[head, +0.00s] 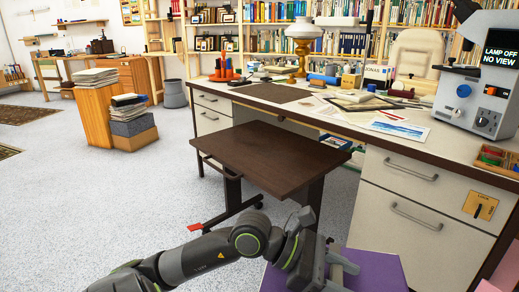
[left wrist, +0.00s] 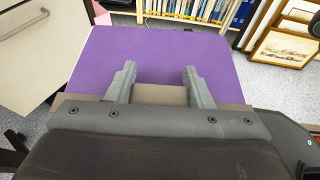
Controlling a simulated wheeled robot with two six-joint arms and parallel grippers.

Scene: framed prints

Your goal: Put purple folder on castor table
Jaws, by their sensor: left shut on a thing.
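The purple folder (head: 378,270) is at the bottom of the head view, in front of the desk drawers. It spreads flat and wide in the left wrist view (left wrist: 160,50). My left gripper (head: 338,264) is shut on the folder, its two fingers (left wrist: 160,78) lying over the near part, with a grey-brown strip between them. The castor table (head: 265,155) has a dark brown top and a dark frame with castors. Its top is bare, and it stands beyond my left arm, up and left of the folder. My right gripper is not in view.
A long desk (head: 340,115) with white drawers (head: 415,200) stands behind and right of the castor table. A microscope (head: 480,80) and loose papers are on it. Stacked boxes (head: 132,125) stand at left. Grey floor (head: 90,200) is open on the left.

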